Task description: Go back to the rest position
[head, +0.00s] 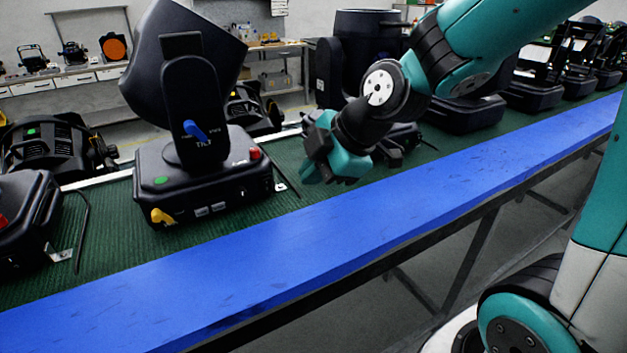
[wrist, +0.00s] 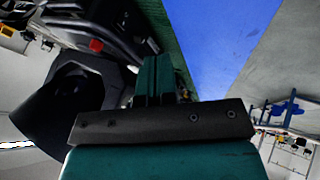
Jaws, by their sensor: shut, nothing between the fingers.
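My gripper (head: 322,172) hangs over the green belt near the blue edge, right of the nearest black stage light (head: 205,165). Its teal fingers are together in the wrist view (wrist: 157,80), with nothing between them. The stage light stands upright on the belt, with a red button, a blue knob and a yellow lever on it. My gripper looks apart from it. In the wrist view a black stage light (wrist: 80,95) fills the left side, close beside the gripper. My arm reaches in from the upper right.
The green belt (head: 290,215) carries several more black lights, including one behind my arm (head: 350,50) and one at the left (head: 25,215). A blue rail (head: 280,265) runs along its front. A workbench (head: 65,82) stands behind. Floor shows below the rail.

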